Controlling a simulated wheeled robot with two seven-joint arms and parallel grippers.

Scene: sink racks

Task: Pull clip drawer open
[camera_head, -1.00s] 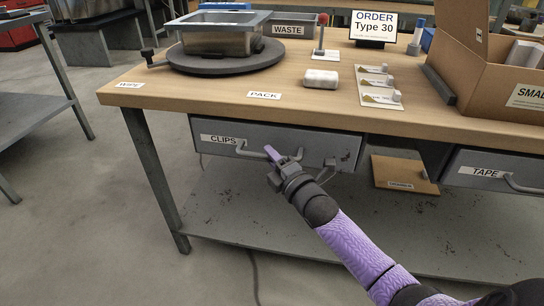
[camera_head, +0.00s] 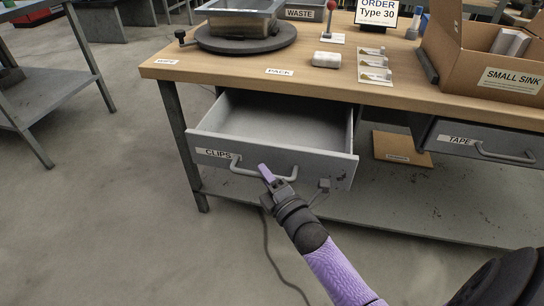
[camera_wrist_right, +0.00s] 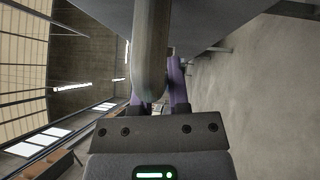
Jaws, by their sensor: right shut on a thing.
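The grey clip drawer (camera_head: 270,160), labelled CLIPS, stands pulled out from under the workbench, and its interior shows as bare grey in the part I can see. Its bar handle (camera_head: 245,170) runs along the front face. My right gripper (camera_head: 268,175) is at the right part of the handle, shut on it. In the right wrist view the handle (camera_wrist_right: 151,50) passes between the purple fingers of the gripper (camera_wrist_right: 160,95). My left gripper is not in view.
A closed TAPE drawer (camera_head: 490,145) is at the right under the bench. On the wooden benchtop (camera_head: 240,65) are a sink on a round turntable (camera_head: 245,38), a white block (camera_head: 326,60), cards and a SMALL SINK box (camera_head: 510,83). A lower shelf (camera_head: 400,205) runs beneath.

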